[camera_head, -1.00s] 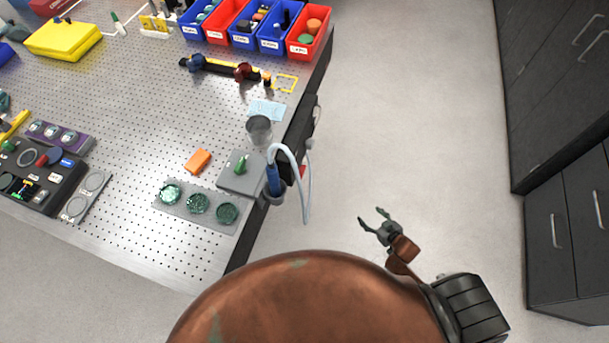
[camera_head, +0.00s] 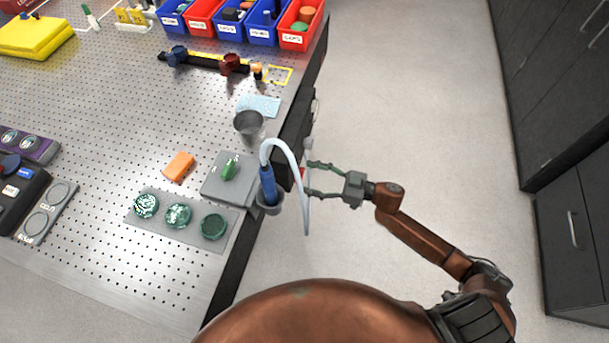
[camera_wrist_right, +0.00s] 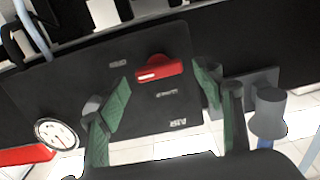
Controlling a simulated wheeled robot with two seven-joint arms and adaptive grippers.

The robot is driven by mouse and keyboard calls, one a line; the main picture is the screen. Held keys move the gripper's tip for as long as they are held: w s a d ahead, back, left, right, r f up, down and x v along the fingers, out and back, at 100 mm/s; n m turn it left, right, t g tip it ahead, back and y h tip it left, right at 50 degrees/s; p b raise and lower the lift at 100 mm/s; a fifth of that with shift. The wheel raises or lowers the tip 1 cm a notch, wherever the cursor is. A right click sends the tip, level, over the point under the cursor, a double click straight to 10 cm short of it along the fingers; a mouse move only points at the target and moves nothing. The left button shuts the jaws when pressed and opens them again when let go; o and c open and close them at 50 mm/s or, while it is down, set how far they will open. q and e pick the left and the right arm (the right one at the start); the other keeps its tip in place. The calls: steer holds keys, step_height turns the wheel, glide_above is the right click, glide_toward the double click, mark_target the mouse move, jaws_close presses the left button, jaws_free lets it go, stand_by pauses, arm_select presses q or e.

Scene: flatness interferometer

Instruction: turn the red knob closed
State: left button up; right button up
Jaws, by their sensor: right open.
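The red knob (camera_wrist_right: 168,68) shows in the right wrist view as a bar-shaped handle with a white mark at its left end. It sits on a black panel (camera_wrist_right: 85,75) with small white labels, one reading AIR. The handle lies nearly level in that picture. My right gripper (camera_wrist_right: 161,87) is open and empty, its green fingers to either side of the knob and apart from it. In the head view my right gripper (camera_head: 308,178) points left at the table's right side; only a sliver of red shows between its fingers. My left gripper is not in view.
A round gauge (camera_wrist_right: 57,134) is left of the knob in the wrist view. In the head view a pale hose (camera_head: 288,146) loops from a blue-handled tool (camera_head: 268,186) at the table edge, close to my fingers. The floor (camera_head: 420,120) to the right is clear.

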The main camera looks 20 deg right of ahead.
steer(key=shift+x, duration=0.9)
steer(key=shift+c, duration=0.3)
steer(key=c, duration=1.1)
